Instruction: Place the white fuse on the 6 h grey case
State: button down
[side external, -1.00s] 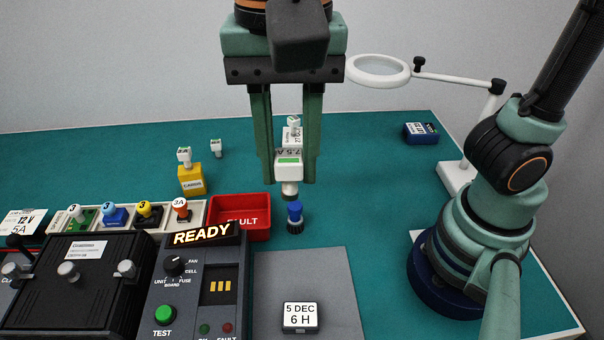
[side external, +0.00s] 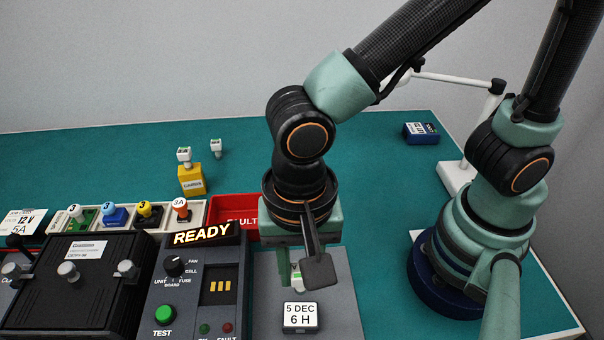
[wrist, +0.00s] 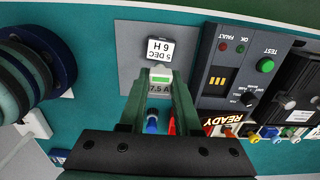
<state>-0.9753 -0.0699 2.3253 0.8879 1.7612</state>
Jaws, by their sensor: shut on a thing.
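The grey case marked "5 DEC 6 H" (side external: 300,318) sits on the grey mat, and it also shows in the wrist view (wrist: 160,49). My gripper (side external: 295,278) is shut on the white fuse (side external: 297,284), just behind the case in the side view. In the wrist view the fuse (wrist: 161,75), with a green stripe and "7.5 A" marking, is between the fingers of my gripper (wrist: 160,92), close beside the case. The fuse's lower end is hidden, and I cannot tell its height above the mat.
The grey mat (side external: 345,300) has free room right of the case. The test unit with a READY display (side external: 202,234) stands to its left. A red FAULT tray (side external: 230,208) is behind. A blue-topped item (wrist: 152,122) stands near my gripper.

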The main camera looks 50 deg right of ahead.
notch_tip(320, 180, down, 8)
jog(key=shift+f, duration=0.15)
dwell(0.3)
jog(key=shift+f, duration=0.1)
jog(key=c, duration=0.6)
grip_release()
notch_tip(320, 180, up, 12)
jog(key=shift+w+r, duration=0.1)
jog(key=w+d+r+n+t, duration=0.2)
jog(key=w+d+n, duration=0.1)
jog(key=d, duration=0.5)
jog(key=w+d+r+n+t, duration=0.1)
jog(key=w+d+r+n, duration=0.2)
jog(key=w+d, duration=0.2)
jog(key=w+d+r+n+t, duration=0.2)
jog(key=w+d+n, duration=0.1)
jog(key=d, duration=0.8)
jog(key=shift+w+d+r+t, duration=0.25)
jog(key=shift+w+r+t, duration=0.05)
jog(key=shift+w+r, duration=0.1)
